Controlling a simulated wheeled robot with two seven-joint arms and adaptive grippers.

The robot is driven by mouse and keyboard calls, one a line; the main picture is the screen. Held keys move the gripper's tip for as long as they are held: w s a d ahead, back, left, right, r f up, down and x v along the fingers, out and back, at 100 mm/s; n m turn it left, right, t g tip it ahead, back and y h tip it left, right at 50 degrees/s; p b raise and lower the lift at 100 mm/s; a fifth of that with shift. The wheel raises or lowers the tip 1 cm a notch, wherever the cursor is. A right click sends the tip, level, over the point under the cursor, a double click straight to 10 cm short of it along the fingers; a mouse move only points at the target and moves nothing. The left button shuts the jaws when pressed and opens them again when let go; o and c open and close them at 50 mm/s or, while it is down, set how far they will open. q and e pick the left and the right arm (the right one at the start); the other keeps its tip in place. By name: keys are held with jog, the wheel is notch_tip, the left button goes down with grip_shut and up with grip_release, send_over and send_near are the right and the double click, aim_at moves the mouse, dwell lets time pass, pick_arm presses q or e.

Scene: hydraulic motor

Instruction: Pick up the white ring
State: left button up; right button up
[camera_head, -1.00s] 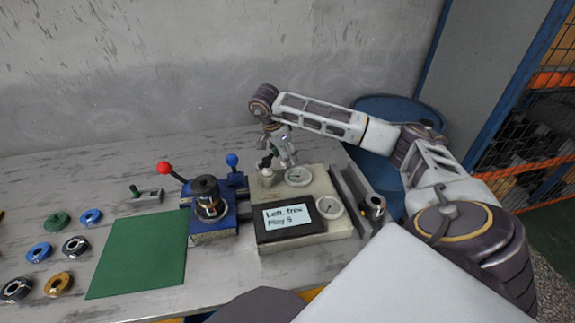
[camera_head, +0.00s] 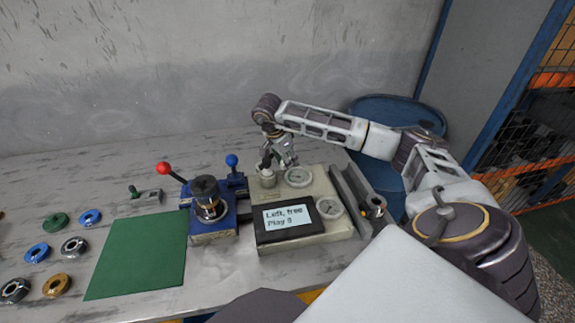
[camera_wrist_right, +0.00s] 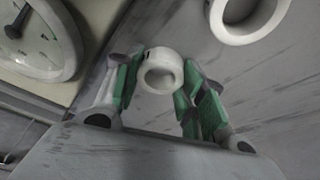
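A small white ring (camera_wrist_right: 160,71) sits between the green-padded fingertips of my right gripper in the right wrist view. Both pads lie against its sides, and its opening shows. In the head view my right gripper (camera_head: 280,158) points down at the back of the beige test unit, and the ring cannot be made out there. A second, larger white ring (camera_wrist_right: 246,17) lies on the grey surface at the top right of the wrist view, cut by the frame edge. My left gripper is not in view.
The beige unit (camera_head: 290,243) has gauges (camera_head: 298,177) and a screen, with a white knob (camera_head: 268,179) near my gripper. A blue fixture (camera_head: 213,231) with levers stands left of it. A green mat (camera_head: 138,255) and several coloured rings lie farther left.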

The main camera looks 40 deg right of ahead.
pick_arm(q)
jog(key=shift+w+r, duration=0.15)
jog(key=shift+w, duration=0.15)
pick_arm(e)
jog(key=shift+r, duration=0.8)
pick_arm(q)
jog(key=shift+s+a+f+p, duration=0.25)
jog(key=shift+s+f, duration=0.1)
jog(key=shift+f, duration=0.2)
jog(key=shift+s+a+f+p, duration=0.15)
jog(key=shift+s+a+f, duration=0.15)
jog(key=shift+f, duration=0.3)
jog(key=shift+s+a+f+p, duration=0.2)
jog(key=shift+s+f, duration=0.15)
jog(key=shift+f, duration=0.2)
pick_arm(e)
notch_tip(320, 180, up, 8)
jog(key=shift+r, duration=0.2)
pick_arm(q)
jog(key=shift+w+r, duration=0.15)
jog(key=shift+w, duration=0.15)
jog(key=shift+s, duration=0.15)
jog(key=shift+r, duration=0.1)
pick_arm(e)
jog(key=shift+r, duration=0.1)
